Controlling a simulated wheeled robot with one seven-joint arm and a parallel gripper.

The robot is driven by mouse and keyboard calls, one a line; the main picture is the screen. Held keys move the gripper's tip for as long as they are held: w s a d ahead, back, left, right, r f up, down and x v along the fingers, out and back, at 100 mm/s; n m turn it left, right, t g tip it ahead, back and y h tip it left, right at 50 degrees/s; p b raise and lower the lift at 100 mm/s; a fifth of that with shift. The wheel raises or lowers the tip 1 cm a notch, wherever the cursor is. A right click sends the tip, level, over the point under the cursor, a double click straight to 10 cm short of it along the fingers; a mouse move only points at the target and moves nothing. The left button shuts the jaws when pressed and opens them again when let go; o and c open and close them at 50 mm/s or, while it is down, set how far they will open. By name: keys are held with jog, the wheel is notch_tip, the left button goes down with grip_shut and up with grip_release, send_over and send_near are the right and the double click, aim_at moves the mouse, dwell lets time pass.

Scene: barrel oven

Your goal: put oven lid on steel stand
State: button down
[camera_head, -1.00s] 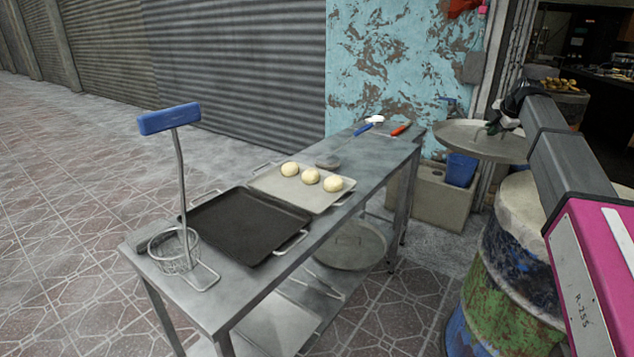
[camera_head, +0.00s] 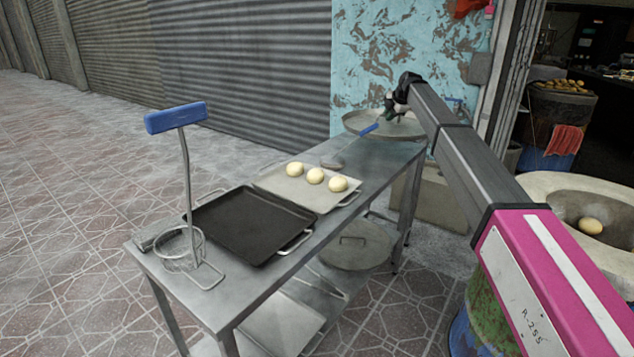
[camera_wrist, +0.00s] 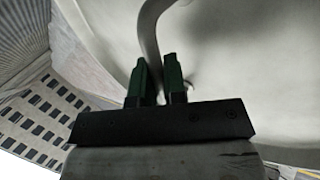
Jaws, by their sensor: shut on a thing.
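The grey round oven lid (camera_head: 352,120) hangs from my gripper (camera_head: 389,106) behind the far end of the steel stand (camera_head: 345,205), which is a long metal table. In the wrist view my gripper (camera_wrist: 157,72) has its green fingers shut on the lid's curved handle (camera_wrist: 149,35). The lid's pale surface (camera_wrist: 235,50) fills the upper right there. The lid looks roughly level; whether it touches the stand is unclear. The barrel oven (camera_head: 577,195) is open at the right, with a dough ball (camera_head: 590,227) inside.
A dark tray (camera_head: 248,222), a tray with three dough balls (camera_head: 315,177) and a blue-handled wire holder (camera_head: 180,125) occupy the stand's top. A blue-handled tool (camera_head: 370,128) lies at its far end. Another round lid (camera_head: 355,245) is on the lower shelf.

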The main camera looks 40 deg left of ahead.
aim_at(382, 127)
jog(key=shift+n, duration=0.3)
jog(key=a, duration=0.2)
jog(key=s+a, duration=0.1)
jog(key=a, duration=0.3)
jog(key=shift+s+a+f, duration=0.2)
jog(key=shift+s+f, duration=0.05)
jog(key=shift+s+a, duration=0.1)
jog(key=shift+a, duration=0.2)
jog(key=shift+s+a+f, duration=0.1)
jog(key=shift+f, duration=4.95)
jog(key=shift+f, duration=0.1)
jog(key=c, duration=1.4)
grip_release()
jog(key=shift+o, duration=1.2)
jog(key=v, duration=1.2)
